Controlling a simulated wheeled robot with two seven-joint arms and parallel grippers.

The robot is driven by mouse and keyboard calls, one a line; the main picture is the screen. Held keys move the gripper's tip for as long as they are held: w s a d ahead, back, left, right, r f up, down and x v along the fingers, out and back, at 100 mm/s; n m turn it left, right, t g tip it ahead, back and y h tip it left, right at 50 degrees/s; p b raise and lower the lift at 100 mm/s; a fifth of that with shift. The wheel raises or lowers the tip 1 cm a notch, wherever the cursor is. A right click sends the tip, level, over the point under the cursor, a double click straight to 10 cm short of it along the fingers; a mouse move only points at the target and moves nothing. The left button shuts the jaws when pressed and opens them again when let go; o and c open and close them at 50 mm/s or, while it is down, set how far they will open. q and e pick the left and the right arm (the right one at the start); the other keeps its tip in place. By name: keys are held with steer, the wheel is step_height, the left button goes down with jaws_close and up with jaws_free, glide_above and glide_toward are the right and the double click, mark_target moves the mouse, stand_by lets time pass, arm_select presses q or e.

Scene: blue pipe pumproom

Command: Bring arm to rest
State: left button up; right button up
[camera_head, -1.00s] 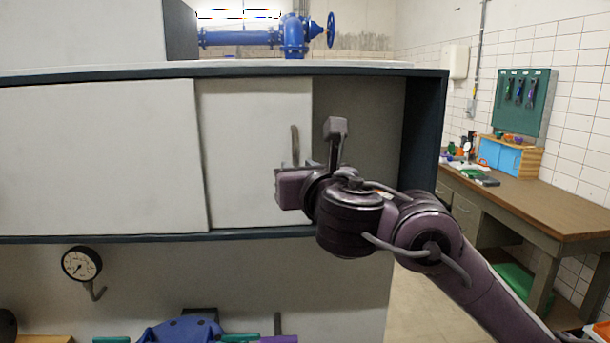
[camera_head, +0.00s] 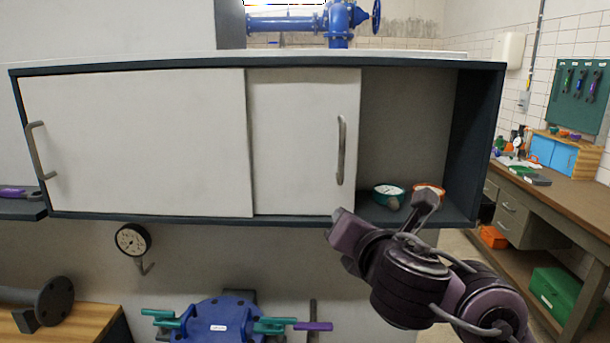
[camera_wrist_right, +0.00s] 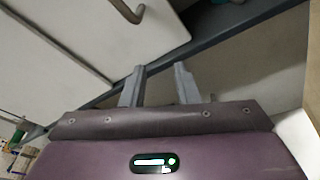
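My right arm comes in from the lower right in the head view. Its purple gripper body (camera_head: 350,232) is low, in front of the wall cabinet's lower edge and below the right door's handle (camera_head: 341,150), apart from it. In the right wrist view my right gripper (camera_wrist_right: 160,70) has its two grey fingers spread with nothing between them. The fingers are hidden in the head view. My left gripper is not in view.
The cabinet's right sliding door (camera_head: 295,140) leaves the right end open. A teal round item (camera_head: 388,196) and an orange-rimmed one sit inside. Below are a gauge (camera_head: 132,240) and a blue valve part (camera_head: 222,318). A workbench (camera_head: 560,190) stands at right.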

steer(key=s+d+f+m+g+h, duration=0.1)
steer(key=s+d+f+m+g, duration=0.2)
steer(key=f+m, duration=0.65)
steer(key=s+d+f+m+g, duration=0.1)
steer(key=s+f+m+g, duration=0.35)
steer(key=f, duration=0.85)
steer(key=s+d+f+m+g, duration=0.2)
steer(key=s+d+f+m, duration=0.1)
steer(key=s+f+m, duration=0.45)
steer(key=s+d+f+m+g, duration=0.3)
steer(key=s+f+m, duration=0.3)
steer(key=s+m, duration=0.15)
steer(key=s+f+g+b, duration=0.1)
steer(key=s+f, duration=0.1)
steer(key=f, duration=1.5)
steer(key=s+f+b, duration=0.1)
steer(key=s+f, duration=0.1)
steer(key=f, duration=1.4)
steer(key=s+d+f+g+h+b, duration=0.1)
steer(key=s+d+f, duration=0.2)
steer(key=s+f, duration=1.5)
steer(key=shift+s+d+f+n, duration=0.2)
steer(key=shift+s+n, duration=0.1)
steer(key=shift+s, duration=0.1)
